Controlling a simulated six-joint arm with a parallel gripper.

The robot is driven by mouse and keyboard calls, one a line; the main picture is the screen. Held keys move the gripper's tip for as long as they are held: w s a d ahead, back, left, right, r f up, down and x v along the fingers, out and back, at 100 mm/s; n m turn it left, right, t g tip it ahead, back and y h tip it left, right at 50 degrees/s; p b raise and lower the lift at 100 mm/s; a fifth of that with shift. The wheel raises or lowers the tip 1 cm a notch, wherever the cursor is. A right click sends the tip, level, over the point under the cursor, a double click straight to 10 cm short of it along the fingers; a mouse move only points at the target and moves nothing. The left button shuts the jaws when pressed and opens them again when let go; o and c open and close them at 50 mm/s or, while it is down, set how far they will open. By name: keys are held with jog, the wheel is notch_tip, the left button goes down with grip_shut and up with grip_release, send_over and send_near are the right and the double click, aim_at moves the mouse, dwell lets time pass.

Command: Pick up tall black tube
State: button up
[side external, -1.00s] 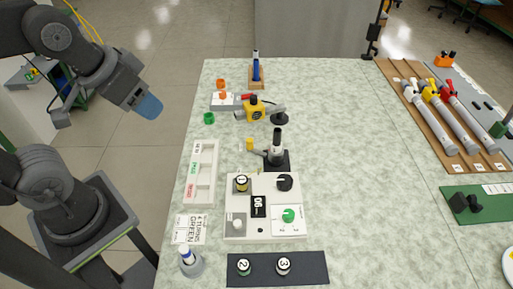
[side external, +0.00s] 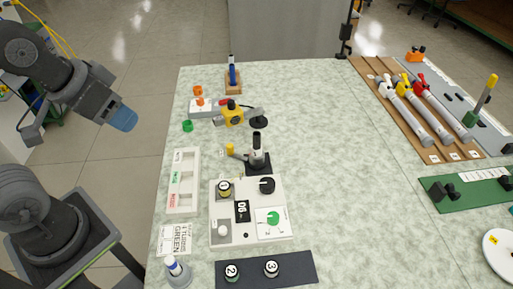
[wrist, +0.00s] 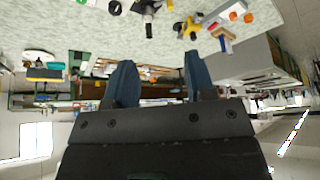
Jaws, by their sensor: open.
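A short upright tube (side external: 257,150), dark at the top with a pale band, stands on a black square base (side external: 258,168) near the middle of the table in the side view. It is the closest match to a tall black tube, though I cannot be sure of it. A dark upright piece (wrist: 149,22) in the wrist view may be the same thing. My gripper (side external: 122,118) hangs off the table's left side, well apart from the tube. Its blue fingers show wide apart and empty in the wrist view (wrist: 158,78).
A white panel (side external: 248,238) with knobs sits in front of the tube. A yellow-and-black device (side external: 233,117) and blue piece on a wooden stand (side external: 233,80) are behind. A brown rack (side external: 372,75) holds grey tubes at right. The table's centre right is clear.

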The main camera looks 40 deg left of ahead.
jog(key=shift+o, duration=0.6)
jog(key=m+g, duration=0.6)
jog(key=m, duration=1.1)
send_over(256, 133)
notch_tip(256, 133, down, 11)
notch_tip(256, 133, down, 14)
